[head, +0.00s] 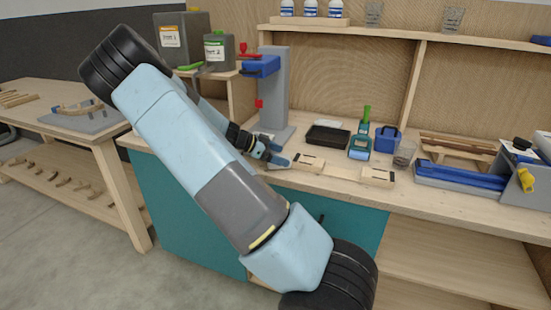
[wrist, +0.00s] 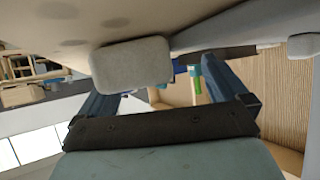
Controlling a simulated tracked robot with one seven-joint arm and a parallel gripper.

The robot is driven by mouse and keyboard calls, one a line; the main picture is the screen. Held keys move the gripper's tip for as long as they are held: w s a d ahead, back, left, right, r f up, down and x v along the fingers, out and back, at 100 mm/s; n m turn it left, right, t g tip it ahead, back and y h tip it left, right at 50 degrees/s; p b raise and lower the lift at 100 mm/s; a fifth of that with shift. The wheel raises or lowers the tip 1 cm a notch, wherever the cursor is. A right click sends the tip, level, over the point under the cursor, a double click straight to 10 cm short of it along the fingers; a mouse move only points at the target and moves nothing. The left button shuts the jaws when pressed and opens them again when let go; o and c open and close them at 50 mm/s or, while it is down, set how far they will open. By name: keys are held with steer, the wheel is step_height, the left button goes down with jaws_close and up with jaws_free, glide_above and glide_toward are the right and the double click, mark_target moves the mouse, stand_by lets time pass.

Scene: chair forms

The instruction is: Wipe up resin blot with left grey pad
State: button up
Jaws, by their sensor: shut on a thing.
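In the wrist view a light grey rounded pad (wrist: 136,65) sits between the two blue fingers of my gripper (wrist: 160,88), which is shut on it. The pad is against or very close to the pale bench top, and I cannot tell whether it touches. Several faint darker smudges (wrist: 56,42) show on the pale surface near the pad; I cannot tell which is the resin blot. A second grey pad-like piece (wrist: 303,44) shows at the right edge. In the head view my gripper (head: 280,161) is low over the bench's front left, and the pad is hidden.
On the bench (head: 345,200), a wooden form (head: 345,172) lies right of my gripper. Behind it are a black tray (head: 327,136), a green-and-teal tool (head: 360,145) and a blue caddy (head: 388,139). A grey press stand (head: 275,95) rises behind my gripper.

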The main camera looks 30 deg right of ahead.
mark_target(272, 172)
steer(key=shift+w+d+r, duration=0.2)
steer(key=shift+w+d, duration=0.05)
steer(key=shift+d, duration=0.3)
steer(key=shift+a, duration=0.1)
steer(key=shift+c, duration=0.2)
steer(key=shift+s+a, duration=0.55)
steer(key=shift+a, duration=0.1)
steer(key=c, duration=0.6)
steer(key=shift+s+a, duration=0.2)
steer(key=shift+a, duration=0.35)
steer(key=shift+s+a+f, duration=0.2)
steer(key=shift+s+a, duration=0.55)
steer(key=shift+a, duration=0.05)
steer(key=shift+s+a+f, duration=0.2)
steer(key=shift+s+a, duration=0.5)
steer(key=shift+a, duration=0.1)
steer(key=shift+w+r, duration=0.1)
steer(key=shift+r, duration=3)
steer(key=shift+r, duration=0.1)
